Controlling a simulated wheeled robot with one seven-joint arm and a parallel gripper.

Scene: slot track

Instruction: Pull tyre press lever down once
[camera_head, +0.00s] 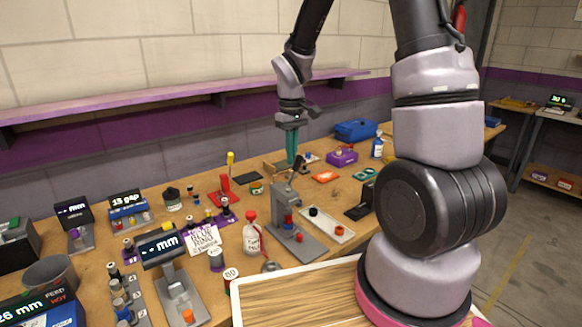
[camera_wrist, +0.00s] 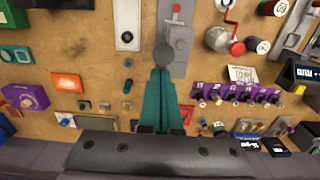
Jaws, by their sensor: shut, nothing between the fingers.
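The tyre press (camera_head: 284,205) is a grey upright stand on a flat grey base, in the middle of the bench. Its dark lever rises at the top and ends in a round knob (camera_head: 307,158). My gripper (camera_head: 291,160) points down with its teal fingers shut and empty, close beside the raised lever. In the wrist view, the grey press (camera_wrist: 178,40) is at top centre, and the dark round knob (camera_wrist: 165,54) is just beyond my shut fingertips (camera_wrist: 162,72). I cannot tell whether they touch.
A white tray (camera_head: 337,234) with small parts lies right of the press. A white bottle (camera_head: 252,236) stands to its left. A purple rack (camera_wrist: 238,93) of small bottles is on the right in the wrist view. A wooden-topped tray (camera_head: 290,299) is in front.

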